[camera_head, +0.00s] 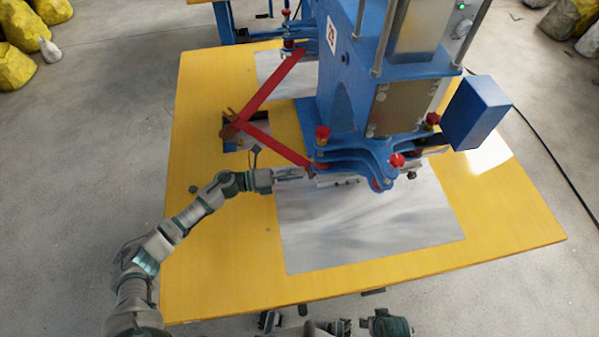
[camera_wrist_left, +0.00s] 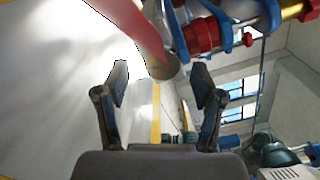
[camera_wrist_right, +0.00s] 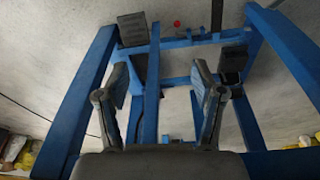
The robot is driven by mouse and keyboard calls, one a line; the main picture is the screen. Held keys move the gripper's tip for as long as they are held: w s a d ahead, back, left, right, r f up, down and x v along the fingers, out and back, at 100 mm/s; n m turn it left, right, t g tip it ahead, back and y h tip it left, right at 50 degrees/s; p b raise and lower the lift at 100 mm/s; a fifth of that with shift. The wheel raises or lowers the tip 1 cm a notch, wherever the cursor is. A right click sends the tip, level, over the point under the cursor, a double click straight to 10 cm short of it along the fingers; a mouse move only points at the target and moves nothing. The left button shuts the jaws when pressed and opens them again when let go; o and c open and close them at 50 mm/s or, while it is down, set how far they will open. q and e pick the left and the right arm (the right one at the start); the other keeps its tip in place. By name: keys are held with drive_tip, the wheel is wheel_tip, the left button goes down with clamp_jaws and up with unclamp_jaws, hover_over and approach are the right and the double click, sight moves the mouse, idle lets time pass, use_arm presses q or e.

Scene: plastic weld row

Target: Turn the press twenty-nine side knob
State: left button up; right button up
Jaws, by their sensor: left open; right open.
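The blue press (camera_head: 345,85) stands on the yellow table and carries a white number plate (camera_head: 331,34), too small to read surely. Red knobs show on its lower plates: a left one (camera_head: 322,133), a front one (camera_head: 397,160) and a right one (camera_head: 432,118). I cannot tell which is the side knob. My left gripper (camera_head: 300,174) is open beside the press's lower left edge. In the left wrist view, a red bar (camera_wrist_left: 135,25) ends just beyond the open fingers, with a red knob (camera_wrist_left: 200,36) up right. My right gripper (camera_wrist_right: 160,80) is open and empty, facing a blue frame.
Red bars (camera_head: 272,85) form a V left of the press. A blue box (camera_head: 476,112) sticks out at its right. A grey sheet (camera_head: 370,230) covers the table's front middle; the yellow table's (camera_head: 220,280) front left is clear. The blue frame (camera_wrist_right: 150,110) surrounds the right gripper's view.

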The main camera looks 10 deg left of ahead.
use_arm(q)
drive_tip(key=shift+w+d, duration=0.1)
drive_tip(key=shift+d, duration=0.75)
drive_tip(key=shift+c, duration=0.9)
drive_tip(key=c, duration=0.9)
drive_tip(key=shift+c, duration=0.2)
use_arm(e)
drive_tip(key=shift+d, duration=0.3)
drive_tip(key=shift+w, duration=0.15)
use_arm(q)
drive_tip(key=shift+a+f+n+p, duration=0.1)
drive_tip(key=shift+a+n+p, duration=0.05)
drive_tip(key=shift+n+p, duration=1.45)
drive_tip(key=shift+a+f+n+p, duration=0.15)
drive_tip(key=shift+n+p, duration=0.9)
drive_tip(key=shift+n, duration=0.95)
use_arm(e)
wheel_tip(320, 180, down, 14)
drive_tip(key=s, duration=0.3)
drive_tip(key=shift+f, duration=0.15)
drive_tip(key=shift+d, duration=0.15)
